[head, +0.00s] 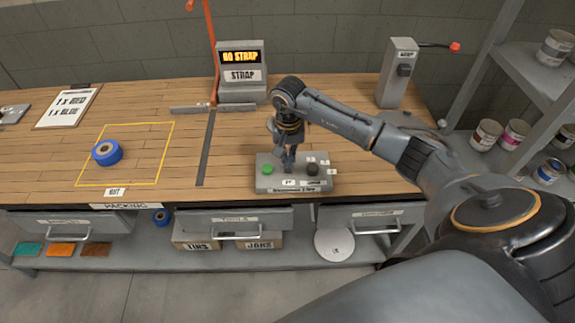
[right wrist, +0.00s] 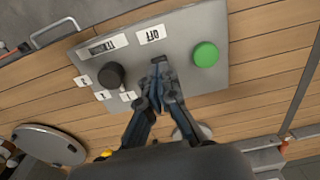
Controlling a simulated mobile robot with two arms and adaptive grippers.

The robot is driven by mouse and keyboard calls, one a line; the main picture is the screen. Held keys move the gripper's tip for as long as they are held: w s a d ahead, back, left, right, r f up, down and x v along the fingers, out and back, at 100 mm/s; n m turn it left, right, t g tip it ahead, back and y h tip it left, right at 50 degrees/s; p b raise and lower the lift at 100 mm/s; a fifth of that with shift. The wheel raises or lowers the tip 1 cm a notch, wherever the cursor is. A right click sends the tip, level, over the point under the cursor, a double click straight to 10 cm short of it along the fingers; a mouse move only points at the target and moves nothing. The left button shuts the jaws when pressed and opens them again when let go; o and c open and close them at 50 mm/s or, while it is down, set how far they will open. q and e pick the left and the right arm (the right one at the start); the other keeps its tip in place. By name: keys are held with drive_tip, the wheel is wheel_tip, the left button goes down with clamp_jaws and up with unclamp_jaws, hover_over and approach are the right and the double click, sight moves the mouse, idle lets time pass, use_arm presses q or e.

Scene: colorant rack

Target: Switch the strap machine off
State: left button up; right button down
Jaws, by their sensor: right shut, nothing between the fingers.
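The strap machine (head: 243,88) stands at the back of the bench, with a lit orange display (head: 241,57) above a STRAP label. In front is a grey control box (head: 262,184) with a green button (head: 267,169) and a black knob (head: 312,169). The right wrist view shows the same green button (right wrist: 205,54), the knob (right wrist: 111,76) and an OFF label (right wrist: 150,35). My right gripper (head: 289,168) is shut and empty, pointing down over the box between button and knob. Its fingertips (right wrist: 160,64) are beside the OFF label and hide the surface under them. Contact cannot be told.
A blue roll (head: 107,152) lies inside a yellow outlined square at left. A grey post with a red-tipped lever (head: 455,47) stands at the back right. Shelves with cans (head: 487,134) are at far right.

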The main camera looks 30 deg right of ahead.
sight(288, 170)
drive_tip(key=shift+s+f+b, duration=0.1)
drive_tip(key=shift+f+b, duration=1.1)
idle(0.7)
drive_tip(key=shift+r, duration=0.2)
drive_tip(key=shift+r+p, duration=0.6)
drive_tip(key=shift+r, duration=0.2)
drive_tip(key=shift+r+p, duration=1)
drive_tip(key=shift+r, duration=1.55)
